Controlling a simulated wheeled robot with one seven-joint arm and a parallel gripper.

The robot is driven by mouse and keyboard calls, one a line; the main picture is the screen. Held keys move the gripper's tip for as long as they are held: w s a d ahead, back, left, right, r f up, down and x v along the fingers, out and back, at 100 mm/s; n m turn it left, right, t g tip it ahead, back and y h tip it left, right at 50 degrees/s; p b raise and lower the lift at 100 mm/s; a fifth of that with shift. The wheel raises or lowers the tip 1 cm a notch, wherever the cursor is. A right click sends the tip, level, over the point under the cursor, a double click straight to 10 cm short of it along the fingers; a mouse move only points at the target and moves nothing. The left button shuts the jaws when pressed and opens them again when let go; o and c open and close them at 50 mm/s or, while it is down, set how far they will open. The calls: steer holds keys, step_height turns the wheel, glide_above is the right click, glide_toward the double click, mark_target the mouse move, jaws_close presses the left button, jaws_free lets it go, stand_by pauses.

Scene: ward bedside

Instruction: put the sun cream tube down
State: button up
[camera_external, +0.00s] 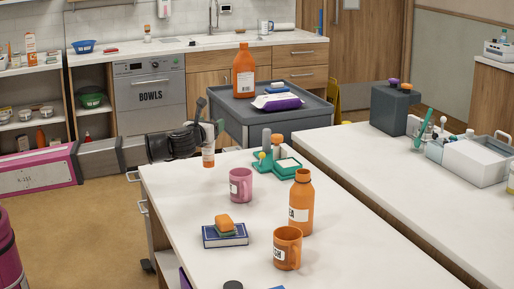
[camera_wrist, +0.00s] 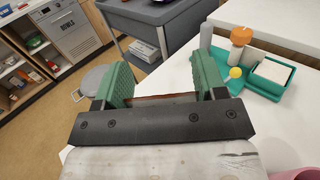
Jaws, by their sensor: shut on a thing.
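The sun cream tube (camera_external: 208,157), orange with a white label, hangs upright below my gripper (camera_external: 212,132) at the far left end of the near white table (camera_external: 175,185). I cannot tell whether its lower end touches the tabletop. In the wrist view my gripper (camera_wrist: 164,85) has its two green fingers on either side of the tube, of which only a thin brownish strip (camera_wrist: 160,97) shows. The rest of the tube is hidden behind the gripper's dark crossbar.
A teal desk tidy (camera_external: 264,165) stands just right of the tube, with a pink mug (camera_external: 241,185) in front. An orange bottle (camera_external: 301,205), an orange mug (camera_external: 287,248) and a blue book (camera_external: 225,236) stand nearer. A grey trolley (camera_external: 235,118) stands behind.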

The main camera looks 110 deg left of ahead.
steer(key=shift+w+d+f, duration=0.1)
steer(key=shift+w+f, duration=0.2)
steer(key=shift+w, duration=0.05)
steer(key=shift+f, duration=1.9)
steer(key=o, duration=1.2)
steer(key=shift+f, duration=0.15)
steer(key=d, duration=1.2)
